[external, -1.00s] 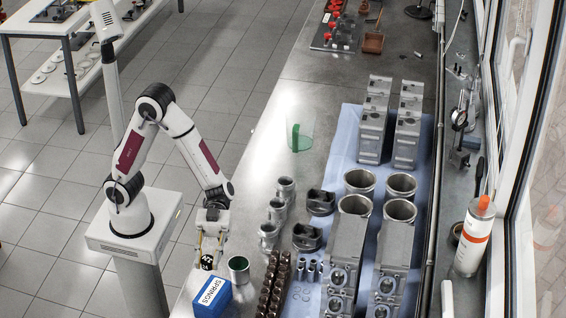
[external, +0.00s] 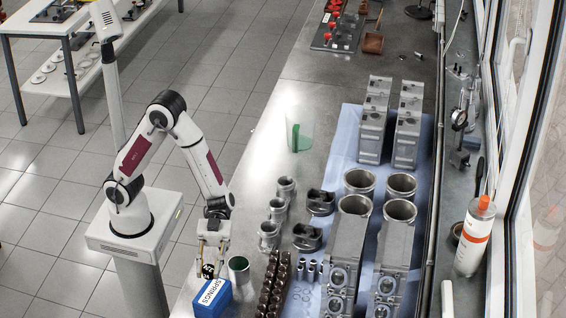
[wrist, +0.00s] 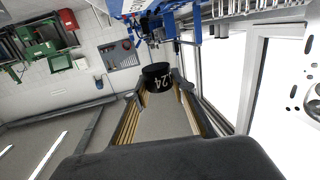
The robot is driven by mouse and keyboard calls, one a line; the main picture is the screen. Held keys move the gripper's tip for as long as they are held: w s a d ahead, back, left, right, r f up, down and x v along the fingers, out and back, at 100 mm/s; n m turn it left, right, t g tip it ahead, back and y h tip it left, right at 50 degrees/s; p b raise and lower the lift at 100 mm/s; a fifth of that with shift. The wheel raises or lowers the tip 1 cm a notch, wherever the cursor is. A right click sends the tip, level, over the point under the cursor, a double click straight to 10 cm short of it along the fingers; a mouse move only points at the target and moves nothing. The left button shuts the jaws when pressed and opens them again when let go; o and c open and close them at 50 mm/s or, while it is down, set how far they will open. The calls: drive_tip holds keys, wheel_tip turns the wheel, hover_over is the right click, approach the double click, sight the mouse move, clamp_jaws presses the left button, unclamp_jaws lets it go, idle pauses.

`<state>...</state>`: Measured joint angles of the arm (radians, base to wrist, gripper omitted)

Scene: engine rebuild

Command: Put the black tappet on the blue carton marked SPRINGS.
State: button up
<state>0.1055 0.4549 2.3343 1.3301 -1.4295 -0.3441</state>
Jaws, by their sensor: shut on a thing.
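The black tappet (external: 207,271) is held between the fingertips of my gripper (external: 209,266). The blue carton (external: 213,297) marked SPRINGS stands on the bench at the lower part of the external view. The tappet is just behind and above the carton's upper left edge in the picture. I cannot tell whether it touches the carton.
Dark brown parts (external: 271,287) stand in rows farther right. Silver pipe-like parts (external: 269,236) stand behind them. The bench around the clear green-marked container (external: 299,137) is mostly free.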

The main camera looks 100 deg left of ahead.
sight(212, 292)
drive_tip(key=shift+f, duration=1.45)
drive_tip(key=shift+f, duration=2.05)
drive_tip(key=shift+f, duration=0.1)
drive_tip(key=o, duration=1.1)
drive_tip(key=s+a, duration=0.2)
drive_tip(key=a, duration=1)
drive_tip(key=shift+r, duration=0.4)
